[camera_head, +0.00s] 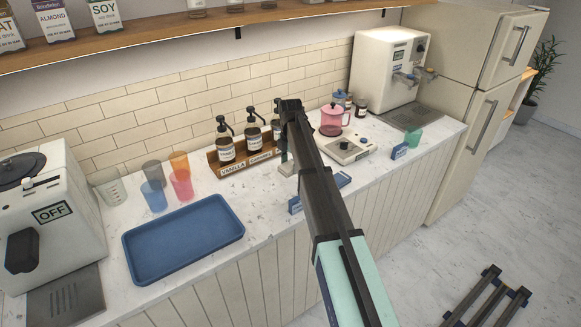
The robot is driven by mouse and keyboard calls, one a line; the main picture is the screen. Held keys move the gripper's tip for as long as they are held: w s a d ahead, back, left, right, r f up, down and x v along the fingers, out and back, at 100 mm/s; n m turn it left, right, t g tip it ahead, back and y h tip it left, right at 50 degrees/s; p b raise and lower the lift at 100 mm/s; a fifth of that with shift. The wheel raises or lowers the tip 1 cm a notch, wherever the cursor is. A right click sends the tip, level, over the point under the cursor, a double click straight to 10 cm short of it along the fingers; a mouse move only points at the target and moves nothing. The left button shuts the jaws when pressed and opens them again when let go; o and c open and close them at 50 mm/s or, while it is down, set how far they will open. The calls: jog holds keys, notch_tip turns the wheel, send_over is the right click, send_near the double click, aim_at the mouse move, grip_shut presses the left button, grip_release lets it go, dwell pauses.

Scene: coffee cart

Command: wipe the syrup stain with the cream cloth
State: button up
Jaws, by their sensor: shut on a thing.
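My gripper (284,157) points down at the counter, just right of the syrup rack and largely hidden behind my own arm. It is shut on a small pale piece that looks like the cream cloth (286,169), at or just above the counter top; I cannot tell whether it touches. I cannot make out the syrup stain; my arm covers part of the counter there. The wooden syrup rack (229,171) holds several dark pump bottles (226,150), one labelled vanilla.
A blue tray (184,240) and several coloured cups (181,186) are to the left. A small blue sign (295,205) stands near the front edge. A white dispenser machine (380,70) stands farther back.

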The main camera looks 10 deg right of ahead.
jog(key=shift+r+p, duration=0.45)
jog(key=shift+r, duration=0.7)
